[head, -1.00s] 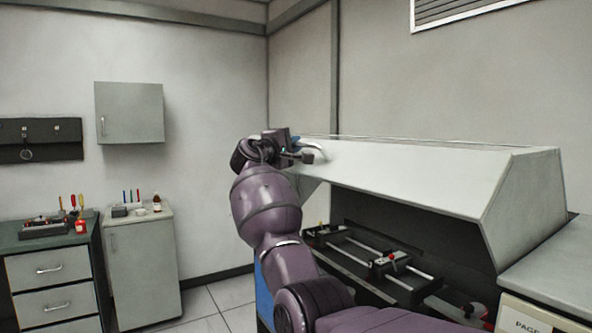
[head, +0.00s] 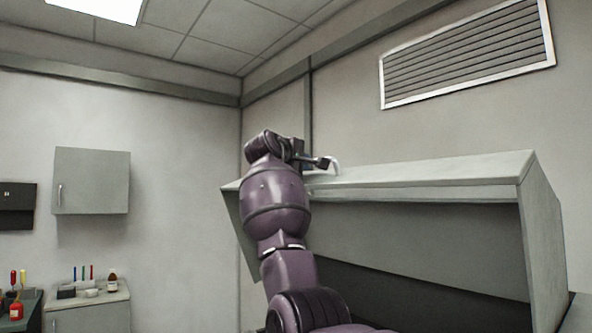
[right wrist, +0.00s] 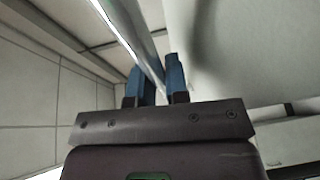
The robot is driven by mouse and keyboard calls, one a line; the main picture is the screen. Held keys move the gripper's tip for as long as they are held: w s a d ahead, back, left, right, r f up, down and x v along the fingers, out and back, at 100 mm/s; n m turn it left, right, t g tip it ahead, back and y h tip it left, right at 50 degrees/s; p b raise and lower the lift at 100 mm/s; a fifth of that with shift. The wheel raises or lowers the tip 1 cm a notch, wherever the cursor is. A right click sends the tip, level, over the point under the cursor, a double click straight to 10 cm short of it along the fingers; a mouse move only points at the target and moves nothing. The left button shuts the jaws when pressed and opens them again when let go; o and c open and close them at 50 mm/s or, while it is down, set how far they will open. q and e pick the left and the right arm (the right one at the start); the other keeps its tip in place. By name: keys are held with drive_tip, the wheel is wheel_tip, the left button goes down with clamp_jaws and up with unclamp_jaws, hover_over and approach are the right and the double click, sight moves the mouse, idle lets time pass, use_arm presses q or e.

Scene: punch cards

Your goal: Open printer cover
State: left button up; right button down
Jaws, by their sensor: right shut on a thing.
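The printer cover (head: 440,172) is a long pale grey hood, raised and tilted up, with a dark opening below its front edge. My right gripper (head: 327,163) is at the left part of the cover, shut on its pale curved handle (head: 336,168). In the right wrist view the blue fingers (right wrist: 158,80) stand on both sides of the handle bar (right wrist: 128,32), with the cover's surface (right wrist: 240,60) close on the right. My arm hides part of the cover's left end. My left gripper is not in view.
A wall vent (head: 468,55) is high above the cover. A grey wall cabinet (head: 92,180) hangs at the left, above a small cabinet (head: 90,318) with bottles and pens. The space above the cover looks free.

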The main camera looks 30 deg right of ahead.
drive_tip(key=shift+f, duration=0.1)
drive_tip(key=c, duration=1.4)
unclamp_jaws()
drive_tip(key=shift+s+a+b, duration=0.25)
drive_tip(key=shift+a+b, duration=0.05)
drive_tip(key=shift+a, duration=0.25)
drive_tip(key=shift+b+v, duration=1.05)
drive_tip(key=shift+v, duration=3.75)
